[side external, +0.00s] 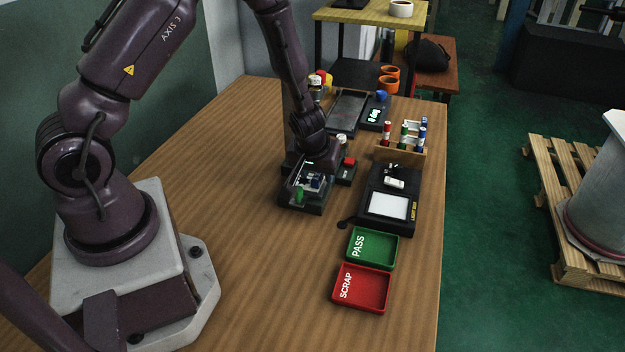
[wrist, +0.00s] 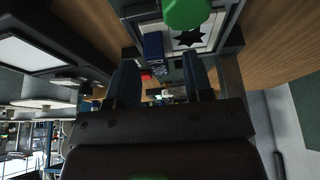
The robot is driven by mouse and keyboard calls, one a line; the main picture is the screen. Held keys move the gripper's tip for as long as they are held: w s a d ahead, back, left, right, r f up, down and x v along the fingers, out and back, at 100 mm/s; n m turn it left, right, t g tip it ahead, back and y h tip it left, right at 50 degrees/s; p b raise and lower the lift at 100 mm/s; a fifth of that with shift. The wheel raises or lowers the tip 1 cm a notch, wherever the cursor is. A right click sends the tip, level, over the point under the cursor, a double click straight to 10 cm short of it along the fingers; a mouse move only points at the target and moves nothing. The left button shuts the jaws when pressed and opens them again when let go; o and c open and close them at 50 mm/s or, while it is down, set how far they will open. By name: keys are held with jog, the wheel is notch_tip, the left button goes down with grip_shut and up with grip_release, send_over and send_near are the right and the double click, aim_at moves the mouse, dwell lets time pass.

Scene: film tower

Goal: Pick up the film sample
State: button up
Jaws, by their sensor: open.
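My gripper (wrist: 160,72) is open in the wrist view, with its two dark fingers apart and pointing at a small dark fixture. In the side external view the fixture (side external: 303,206) stands on the table under my arm's end. A green round knob (wrist: 187,12) and a blue block with white letters (wrist: 153,48) lie just beyond the fingers. A pale plate with a black star-like mark (wrist: 190,38) is beside the blue block. I cannot pick out the film sample for certain. Nothing clear shows held between the fingers.
A light box (side external: 389,206) with a white panel, a green PASS tray (side external: 372,250) and a red SCRAP tray (side external: 361,289) stand at the right. A wooden rack (side external: 400,151) with several coloured tubes stands behind them. The front middle of the table (side external: 240,265) is clear.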

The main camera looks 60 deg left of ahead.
jog(key=shift+w+f, duration=0.1)
jog(key=shift+f, duration=0.25)
grip_shut()
jog(key=shift+r, duration=0.15)
